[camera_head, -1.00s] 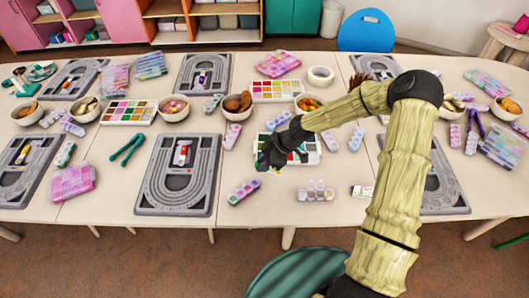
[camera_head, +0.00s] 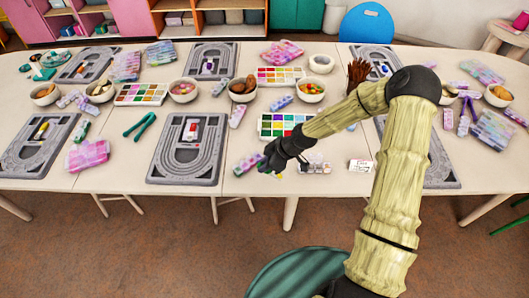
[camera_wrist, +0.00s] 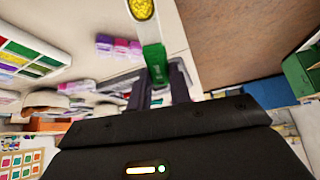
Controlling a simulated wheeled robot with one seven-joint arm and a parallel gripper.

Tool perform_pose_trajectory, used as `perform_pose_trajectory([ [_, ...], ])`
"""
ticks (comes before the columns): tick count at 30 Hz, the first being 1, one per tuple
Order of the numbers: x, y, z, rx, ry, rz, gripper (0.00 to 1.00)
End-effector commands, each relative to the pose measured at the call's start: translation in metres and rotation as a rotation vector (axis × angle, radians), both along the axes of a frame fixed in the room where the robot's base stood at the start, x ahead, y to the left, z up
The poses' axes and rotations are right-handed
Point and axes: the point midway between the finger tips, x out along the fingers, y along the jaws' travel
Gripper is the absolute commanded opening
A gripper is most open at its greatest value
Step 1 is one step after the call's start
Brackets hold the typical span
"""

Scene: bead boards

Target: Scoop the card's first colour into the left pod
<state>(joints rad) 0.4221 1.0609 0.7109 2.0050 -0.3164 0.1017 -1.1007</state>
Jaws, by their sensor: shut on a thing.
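My gripper (camera_head: 272,168) is near the table's front edge, in front of the colour tray (camera_head: 263,126). In the wrist view my gripper (camera_wrist: 160,88) is shut on a green scoop handle (camera_wrist: 155,60). The scoop's pale bowl (camera_wrist: 133,14) holds yellow beads (camera_wrist: 142,8) and is cut by the frame's top edge. Small whitish pods (camera_head: 316,165) stand just right of my gripper in the head view, partly hidden by it. The small white card (camera_head: 361,166) is right of them; its writing is too small to read.
The tray also shows in the wrist view (camera_wrist: 30,50). A purple lidded strip (camera_head: 248,164) lies left of my gripper. A grey bead board (camera_head: 160,170) lies further left.

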Motion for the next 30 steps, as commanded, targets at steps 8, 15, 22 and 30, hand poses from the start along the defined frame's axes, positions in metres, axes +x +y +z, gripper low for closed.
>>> perform_pose_trajectory([
  [8, 0.0, -0.001, -0.008, 0.004, 0.005, -0.161, 0.0],
  [15, 0.0, -0.011, -0.018, 0.005, 0.007, -0.359, 0.0],
  [22, -0.002, -0.049, -0.038, -0.002, 0.01, -0.725, 0.0],
  [30, -0.022, -0.138, -0.079, -0.017, 0.004, -1.267, 0.0],
])
